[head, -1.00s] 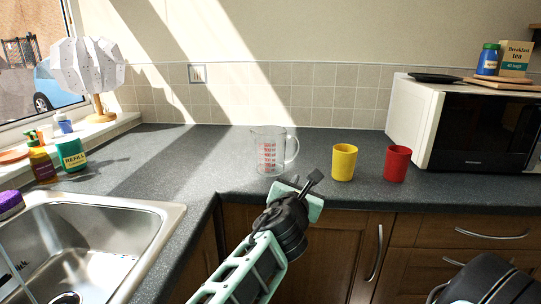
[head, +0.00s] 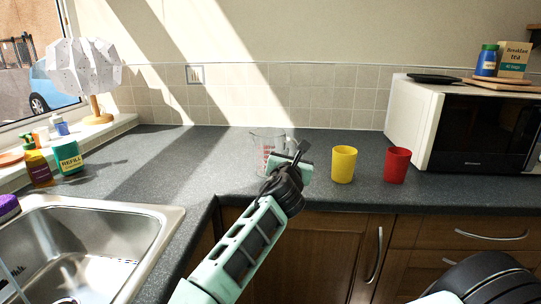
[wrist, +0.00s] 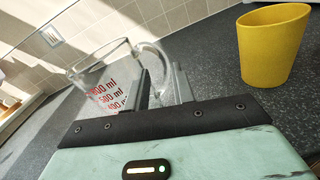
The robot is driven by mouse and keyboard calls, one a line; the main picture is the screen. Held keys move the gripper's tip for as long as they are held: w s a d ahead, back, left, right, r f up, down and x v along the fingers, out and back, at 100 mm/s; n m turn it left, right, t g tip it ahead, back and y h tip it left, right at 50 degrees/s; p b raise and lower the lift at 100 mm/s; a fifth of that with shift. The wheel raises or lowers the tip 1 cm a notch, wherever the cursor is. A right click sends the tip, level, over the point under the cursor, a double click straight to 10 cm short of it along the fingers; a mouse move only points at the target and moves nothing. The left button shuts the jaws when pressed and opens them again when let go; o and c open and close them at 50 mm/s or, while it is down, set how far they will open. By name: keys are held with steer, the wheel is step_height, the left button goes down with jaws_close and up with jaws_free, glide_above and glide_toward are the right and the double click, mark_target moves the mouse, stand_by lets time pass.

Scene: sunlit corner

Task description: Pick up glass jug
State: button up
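The clear glass jug (head: 262,143) with red measuring marks stands upright on the dark worktop, near the middle of the head view. My gripper (head: 297,152) is at its right side, in front of the handle, and hides the handle and lower right part. In the wrist view the jug (wrist: 103,80) is just beyond my gripper (wrist: 161,86), to the left. The two fingers are apart, and the jug's handle (wrist: 155,52) shows behind and between them. I cannot tell whether they touch it.
A yellow cup (head: 343,165) stands close to the right of my gripper, with a red cup (head: 396,166) beyond it. A white microwave (head: 411,115) stands farther right. The sink (head: 88,240) is at the left. The worktop left of the jug is clear.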

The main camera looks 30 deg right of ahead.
mark_target(296, 151)
steer(key=x, duration=0.5)
steer(key=shift+w+d+f+p, duration=0.15)
steer(key=shift+d+f+p, duration=0.05)
steer(key=shift+d+p, duration=0.15)
jaws_close()
